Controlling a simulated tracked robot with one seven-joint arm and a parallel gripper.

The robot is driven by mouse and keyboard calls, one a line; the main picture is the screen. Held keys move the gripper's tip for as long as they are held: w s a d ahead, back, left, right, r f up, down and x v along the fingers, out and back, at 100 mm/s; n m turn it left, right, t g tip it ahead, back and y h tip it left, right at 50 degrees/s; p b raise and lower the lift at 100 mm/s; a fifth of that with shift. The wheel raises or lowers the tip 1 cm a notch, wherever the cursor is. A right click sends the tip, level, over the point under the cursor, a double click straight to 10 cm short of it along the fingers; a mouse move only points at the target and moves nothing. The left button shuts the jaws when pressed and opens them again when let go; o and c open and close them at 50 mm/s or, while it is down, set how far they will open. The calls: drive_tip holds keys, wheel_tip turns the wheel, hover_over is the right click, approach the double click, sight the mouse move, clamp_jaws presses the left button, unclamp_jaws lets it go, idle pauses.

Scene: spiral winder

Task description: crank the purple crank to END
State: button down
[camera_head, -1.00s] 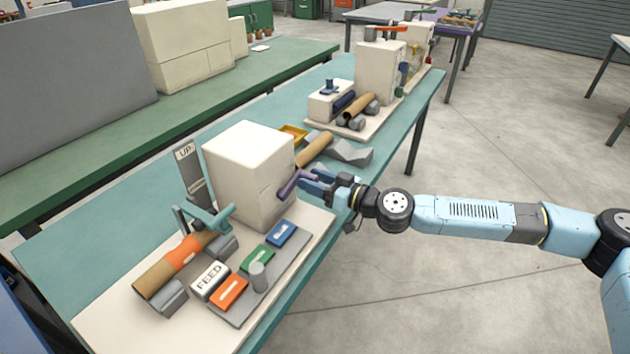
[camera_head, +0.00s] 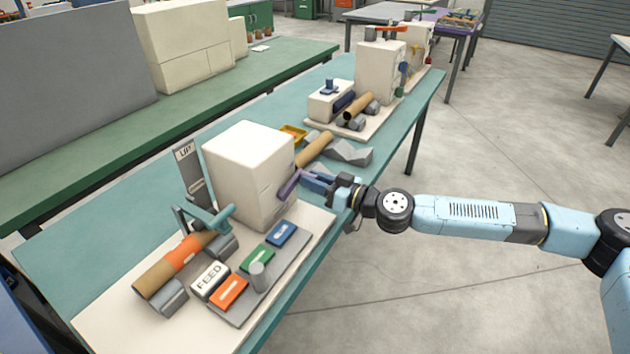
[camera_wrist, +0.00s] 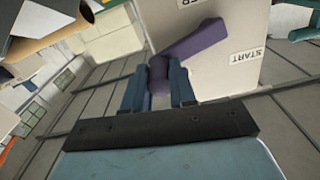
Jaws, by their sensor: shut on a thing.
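The purple crank (camera_head: 289,184) sticks out from the right side of a white box-shaped machine (camera_head: 245,165) on the teal table. My gripper (camera_head: 308,180) reaches in from the right and is shut on the crank's handle. In the wrist view the crank's purple arm (camera_wrist: 195,42) runs up and right from the handle (camera_wrist: 158,75), which sits between my two blue fingers. Another label at the top is cut off and only partly readable.
A brown roll with an orange band (camera_head: 182,255), a teal lever (camera_head: 209,217) and a FEED block (camera_head: 210,281) stand at the machine's front. Orange, green and blue blocks lie beside them. A brown tube (camera_head: 314,150) and grey wedge (camera_head: 349,153) lie behind my gripper. Open floor is at right.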

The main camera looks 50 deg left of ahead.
drive_tip(key=shift+w+r, duration=0.1)
drive_tip(key=shift+r+n, duration=0.25)
drive_tip(key=shift+n, duration=0.35)
drive_tip(key=c, duration=0.9)
unclamp_jaws()
drive_tip(key=v, duration=1.4)
drive_tip(key=shift+f, duration=0.15)
